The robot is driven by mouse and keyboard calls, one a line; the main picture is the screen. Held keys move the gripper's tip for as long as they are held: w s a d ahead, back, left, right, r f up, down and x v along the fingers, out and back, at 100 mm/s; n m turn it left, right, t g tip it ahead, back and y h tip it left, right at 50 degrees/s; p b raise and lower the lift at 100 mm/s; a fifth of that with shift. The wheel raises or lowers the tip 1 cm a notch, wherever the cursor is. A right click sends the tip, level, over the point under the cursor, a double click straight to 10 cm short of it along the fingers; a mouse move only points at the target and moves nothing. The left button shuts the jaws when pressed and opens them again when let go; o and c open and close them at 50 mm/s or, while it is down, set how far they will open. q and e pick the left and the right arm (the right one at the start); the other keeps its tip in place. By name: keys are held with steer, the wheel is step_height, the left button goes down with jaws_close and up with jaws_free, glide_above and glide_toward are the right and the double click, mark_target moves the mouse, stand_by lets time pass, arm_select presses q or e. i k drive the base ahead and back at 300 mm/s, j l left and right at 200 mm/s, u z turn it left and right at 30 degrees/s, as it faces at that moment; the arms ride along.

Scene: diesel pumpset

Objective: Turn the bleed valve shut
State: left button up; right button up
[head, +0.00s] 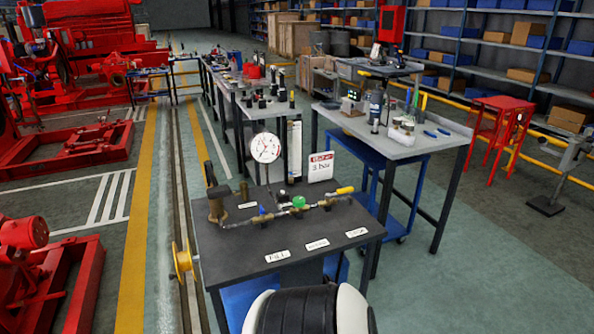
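A dark test bench (225,262) stands in front of me with a brass pipe run (280,213) along its top. On the run sit a small blue handle (262,212), a green round knob (299,202) and a yellow lever handle (345,190) at the right end. White labels lie along the front, the left one (277,256), the middle one (317,244) and the right one (356,232); their print is too small to read surely, so I cannot tell which handle is the bleed valve. Neither of my grippers is in view.
A round dial gauge (266,147) and a "3 bar" card (321,167) stand at the bench's back. A grey-topped table (420,147) with tools stands behind right. The floor to the left has a clear lane.

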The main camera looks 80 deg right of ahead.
mark_target(298, 202)
steer(key=k+j+z, duration=0.1)
steer(key=z, duration=2.4)
steer(key=i+l+u, duration=0.15)
steer(key=i, duration=0.25)
steer(key=i+l+u, duration=0.15)
steer(key=i, duration=0.2)
steer(key=i+l+u, duration=0.15)
steer(key=i+l, duration=0.1)
steer(key=i, duration=0.1)
